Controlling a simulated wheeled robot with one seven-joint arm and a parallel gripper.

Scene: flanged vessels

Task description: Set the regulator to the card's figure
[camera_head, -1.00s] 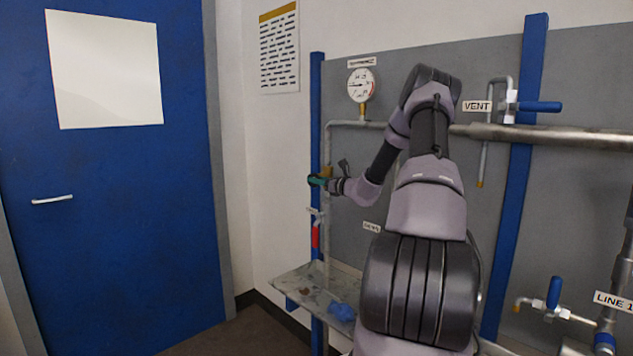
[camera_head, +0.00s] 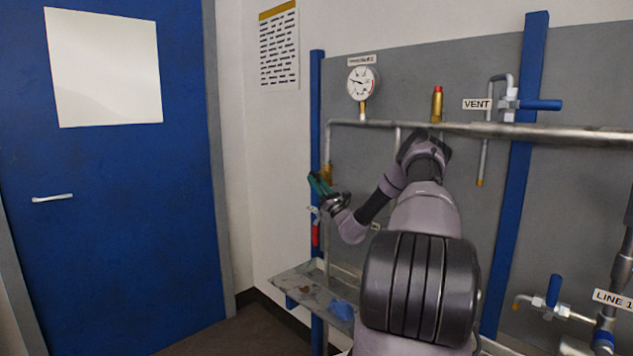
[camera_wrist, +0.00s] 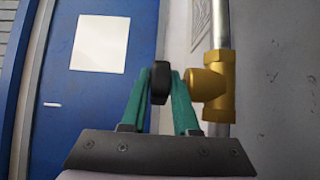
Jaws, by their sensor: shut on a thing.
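The regulator is a brass body (camera_wrist: 208,85) on a vertical pipe, with a black knob (camera_wrist: 160,82) on its left in the wrist view. My gripper (camera_wrist: 161,80) has its green fingers on both sides of the knob and is shut on it. In the head view my gripper (camera_head: 318,180) is at the brass fitting (camera_head: 327,172) by the left blue post; the knob is hidden there. The round white gauge (camera_head: 363,84) is above and right of it; its reading is too small to tell. I cannot make out a card with a figure.
A horizontal pipe (camera_head: 500,129) crosses the grey panel, with a red-capped brass fitting (camera_head: 437,104) on it. A red handle (camera_head: 315,234) hangs below my gripper. A shelf (camera_head: 290,281) holds a blue item (camera_head: 342,310). A text notice (camera_head: 279,46) is on the wall.

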